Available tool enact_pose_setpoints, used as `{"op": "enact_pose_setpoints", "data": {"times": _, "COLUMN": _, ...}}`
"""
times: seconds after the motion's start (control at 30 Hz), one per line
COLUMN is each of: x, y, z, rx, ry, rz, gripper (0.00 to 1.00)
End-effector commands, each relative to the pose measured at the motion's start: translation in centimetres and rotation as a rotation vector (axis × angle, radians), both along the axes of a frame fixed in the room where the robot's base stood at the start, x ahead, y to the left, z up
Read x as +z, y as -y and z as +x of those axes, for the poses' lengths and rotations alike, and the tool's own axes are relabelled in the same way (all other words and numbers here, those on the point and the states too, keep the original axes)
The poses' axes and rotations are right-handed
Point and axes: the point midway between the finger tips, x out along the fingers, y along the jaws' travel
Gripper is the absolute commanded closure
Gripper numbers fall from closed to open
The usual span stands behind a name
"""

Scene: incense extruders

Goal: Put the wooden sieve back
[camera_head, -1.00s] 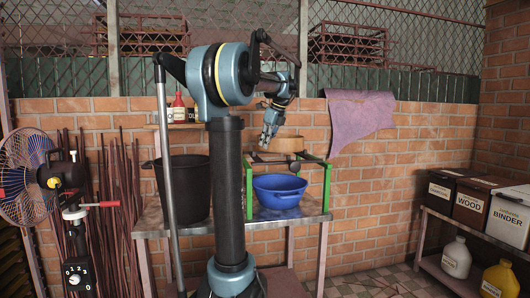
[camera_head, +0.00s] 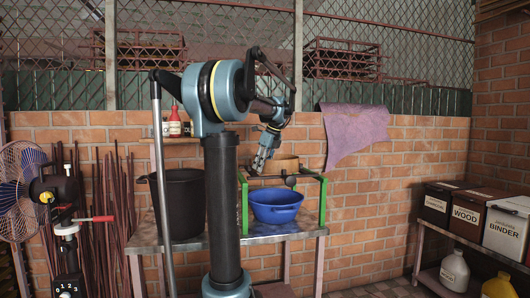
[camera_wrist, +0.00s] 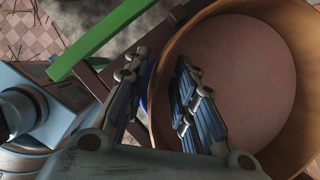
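The wooden sieve (camera_head: 287,164) is a round, light-brown ring at the back of the green stand (camera_head: 323,192), above and behind the blue bowl (camera_head: 276,208). In the wrist view the sieve (camera_wrist: 285,125) fills the right side, with its pinkish mesh face inside the curved wall. My gripper (camera_head: 259,168) points down at the sieve's left edge. In the wrist view my gripper (camera_wrist: 155,95) has its fingers apart, one outside the wall and one inside, with the rim between them. I see a gap beside the wall. My fingers hide part of the rim.
A black bucket (camera_head: 178,204) stands left of the stand on the metal table (camera_head: 262,238). A dark round knob or ladle shape (camera_head: 291,181) is at the stand's front bar. Labelled boxes (camera_head: 466,213) sit on a shelf at the right. A fan (camera_head: 25,190) stands at the left.

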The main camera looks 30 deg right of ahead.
Motion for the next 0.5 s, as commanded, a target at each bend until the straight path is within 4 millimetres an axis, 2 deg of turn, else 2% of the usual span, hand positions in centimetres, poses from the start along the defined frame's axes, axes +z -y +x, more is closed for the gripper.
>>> {"op": "enact_pose_setpoints", "data": {"times": 0.17, "x": 2.5, "y": 0.4, "z": -0.9, "rx": -0.001, "ry": 0.0, "rz": 0.0, "gripper": 0.75}}
{"op": "enact_pose_setpoints", "data": {"times": 0.5, "x": 8.9, "y": 1.6, "z": -2.8, "rx": -0.001, "ry": 0.0, "rz": 0.0, "gripper": 0.75}}
